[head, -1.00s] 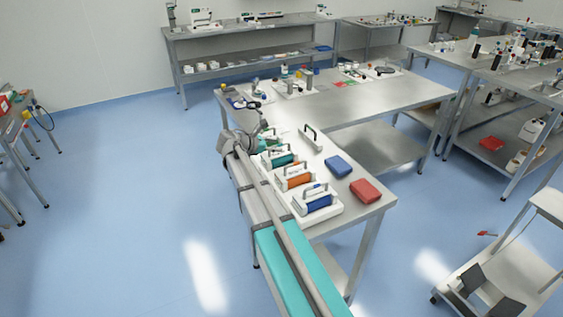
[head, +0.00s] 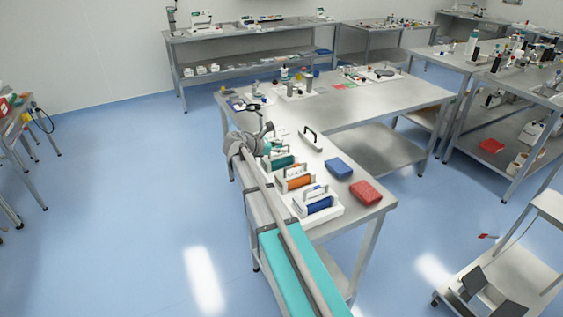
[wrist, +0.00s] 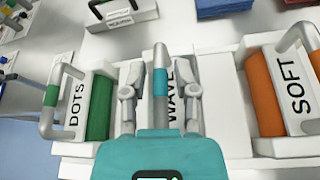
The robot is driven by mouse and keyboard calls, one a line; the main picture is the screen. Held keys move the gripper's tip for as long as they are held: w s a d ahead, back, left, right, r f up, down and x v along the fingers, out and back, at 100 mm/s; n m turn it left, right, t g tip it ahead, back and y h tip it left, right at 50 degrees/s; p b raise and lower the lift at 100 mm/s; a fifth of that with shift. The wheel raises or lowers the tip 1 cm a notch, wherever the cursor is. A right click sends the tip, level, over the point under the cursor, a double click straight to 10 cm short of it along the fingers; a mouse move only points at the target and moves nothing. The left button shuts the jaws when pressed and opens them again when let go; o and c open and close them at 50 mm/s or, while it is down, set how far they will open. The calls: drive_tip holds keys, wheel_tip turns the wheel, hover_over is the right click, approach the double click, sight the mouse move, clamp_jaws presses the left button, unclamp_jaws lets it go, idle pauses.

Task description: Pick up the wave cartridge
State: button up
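The wave cartridge (wrist: 169,108) is in the middle of the wrist view. It is a white block marked "WAVE", with a grey bar handle (wrist: 160,60) that has a teal band. My gripper (wrist: 160,92) is open, one finger on each side of the handle, with a visible gap on both sides. Its teal housing hides the lower part of the cartridge. In the head view, a teal-rolled cartridge (head: 283,161) stands in the row on the bench, and my arm's end is by the far end of that row. Fingertip detail is too small to tell there.
The green dots cartridge (wrist: 97,108) stands close on the left and the orange soft cartridge (wrist: 264,95) close on the right. A blue-rolled cartridge (head: 319,205) is nearer. A blue box (head: 339,168) and red box (head: 366,193) lie on the bench (head: 385,105).

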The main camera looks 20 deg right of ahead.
clamp_jaws()
drive_tip(key=shift+r, duration=0.2)
wheel_tip(320, 180, up, 2)
drive_tip(key=shift+p, duration=1.2)
drive_tip(key=s+d+r+p, duration=0.4)
drive_tip(key=s+r+p, duration=0.6)
drive_tip(key=s, duration=0.3)
drive_tip(key=shift+s+d+r+p, duration=0.15)
drive_tip(key=shift+s+r+p, duration=0.05)
drive_tip(key=shift+r+p, duration=0.1)
